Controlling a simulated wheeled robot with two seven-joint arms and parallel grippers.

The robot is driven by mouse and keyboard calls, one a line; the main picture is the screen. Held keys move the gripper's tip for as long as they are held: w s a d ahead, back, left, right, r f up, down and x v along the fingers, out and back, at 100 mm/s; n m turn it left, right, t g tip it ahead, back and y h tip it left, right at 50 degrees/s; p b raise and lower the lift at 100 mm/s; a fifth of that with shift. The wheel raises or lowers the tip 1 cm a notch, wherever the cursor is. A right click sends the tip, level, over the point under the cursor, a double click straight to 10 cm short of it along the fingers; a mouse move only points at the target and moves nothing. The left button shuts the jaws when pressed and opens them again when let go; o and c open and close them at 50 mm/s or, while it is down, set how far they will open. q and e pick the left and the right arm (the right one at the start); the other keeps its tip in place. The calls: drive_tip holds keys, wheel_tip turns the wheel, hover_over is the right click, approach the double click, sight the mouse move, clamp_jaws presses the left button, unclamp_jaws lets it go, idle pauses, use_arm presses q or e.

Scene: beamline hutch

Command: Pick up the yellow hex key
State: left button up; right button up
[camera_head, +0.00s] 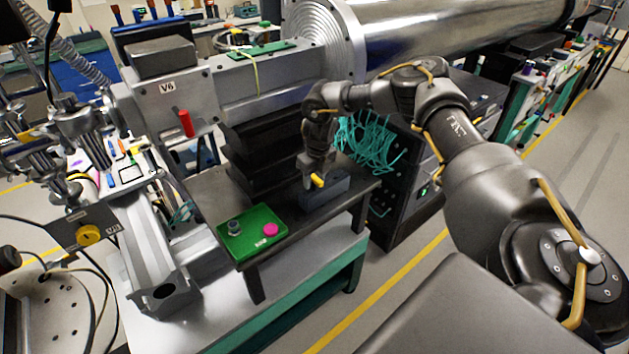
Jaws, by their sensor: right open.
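The yellow hex key (318,181) shows as a small yellow piece at the dark grey block (325,194), which sits near the back right of the black bench top. The rest of the key is hidden or too small to tell. My right gripper (314,174) points down right at the yellow piece, above the block. Its jaws are open; whether they straddle the key or touch it I cannot tell. My left gripper is not in view.
A green tray (262,250) with a grey knob-like part (234,228) and a pink round piece (271,229) lies at the bench's front left. Teal cables (365,145) hang behind the block. A grey V6 housing (178,92) with a red handle stands left.

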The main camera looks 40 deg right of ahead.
clamp_jaws()
drive_tip(key=shift+r, duration=0.1)
drive_tip(key=shift+w+r, duration=0.1)
drive_tip(key=shift+r, duration=0.3)
wheel_tip(320, 180, up, 9)
drive_tip(key=shift+b, duration=1.2)
